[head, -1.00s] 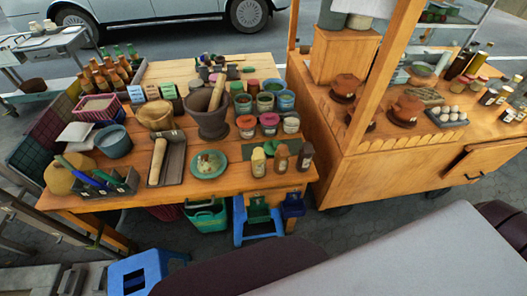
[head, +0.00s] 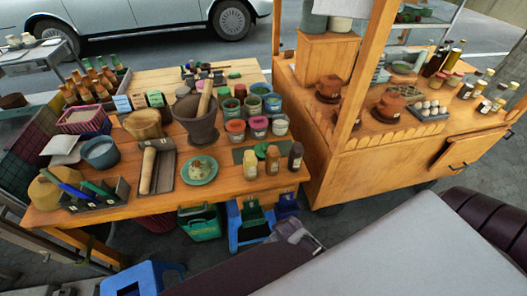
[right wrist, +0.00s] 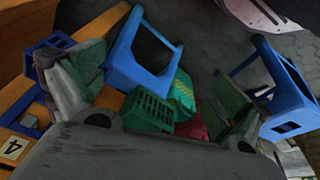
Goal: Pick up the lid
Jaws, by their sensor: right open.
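Two brown clay pots with what look like lids stand on the wooden cart in the head view, a rear pot (head: 329,88) and a front pot (head: 391,104). I cannot tell which lid is meant. My right gripper (head: 293,232) shows as a small grey shape beyond the front edge of the table, low and near the blue stools. It is well apart from the clay pots. In the right wrist view my right gripper (right wrist: 155,90) has its fingers spread wide, with nothing between them. My left gripper is not in view.
The wooden table (head: 240,192) holds a stone mortar (head: 196,122), bottles, cups and a plate (head: 199,171). A wooden post (head: 362,70) rises at the cart's front. Blue stools (right wrist: 145,50) and a green crate (right wrist: 147,111) stand below. Paved floor lies between.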

